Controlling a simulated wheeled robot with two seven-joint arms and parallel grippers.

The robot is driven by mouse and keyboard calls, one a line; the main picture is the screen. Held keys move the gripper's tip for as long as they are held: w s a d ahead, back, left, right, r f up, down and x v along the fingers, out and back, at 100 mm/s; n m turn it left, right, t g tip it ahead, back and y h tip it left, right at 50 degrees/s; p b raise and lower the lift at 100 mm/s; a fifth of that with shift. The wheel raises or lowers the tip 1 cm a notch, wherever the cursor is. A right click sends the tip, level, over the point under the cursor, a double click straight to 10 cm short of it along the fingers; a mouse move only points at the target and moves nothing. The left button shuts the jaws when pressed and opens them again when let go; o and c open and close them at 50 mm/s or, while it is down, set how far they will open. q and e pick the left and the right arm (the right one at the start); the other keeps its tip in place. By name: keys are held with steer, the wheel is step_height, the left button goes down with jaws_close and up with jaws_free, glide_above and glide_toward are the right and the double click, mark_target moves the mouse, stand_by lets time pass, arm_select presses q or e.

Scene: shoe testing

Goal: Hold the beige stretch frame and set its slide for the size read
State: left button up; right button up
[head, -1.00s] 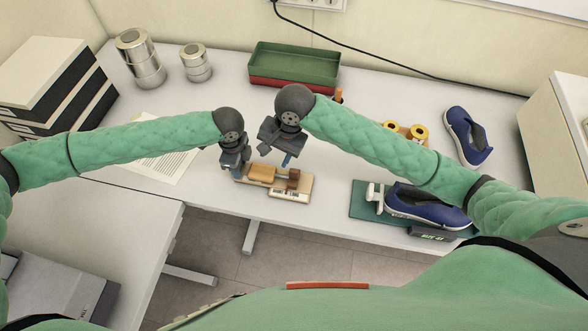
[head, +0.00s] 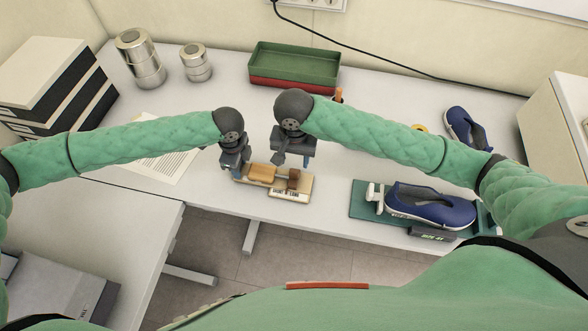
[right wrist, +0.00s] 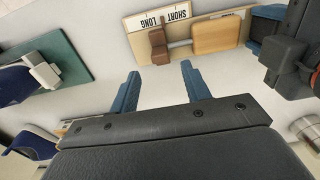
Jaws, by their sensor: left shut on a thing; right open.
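The beige stretch frame (head: 303,185) lies on the white table near its front edge, with a tan block (head: 262,173) and a brown slide (head: 293,179) on it. In the right wrist view the slide (right wrist: 158,46) stands beside a label reading SHORT and LONG (right wrist: 165,18). My left gripper (head: 236,172) is shut on the left end of the frame. My right gripper (right wrist: 160,88) is open and empty, its blue fingers short of the slide and apart from it. In the head view the right gripper (head: 292,160) is above and behind the frame.
A blue shoe (head: 430,205) sits on a green measuring base (head: 362,200) to the right, with a dark display (head: 432,236). Another blue shoe (head: 465,128) lies behind. A green tray (head: 294,62), metal weights (head: 140,58) and a paper sheet (head: 165,160) are further back.

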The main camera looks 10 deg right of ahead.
mark_target(294, 170)
step_height(294, 170, down, 7)
steer(key=shift+r, duration=0.2)
steer(key=shift+c, duration=0.2)
jaws_close()
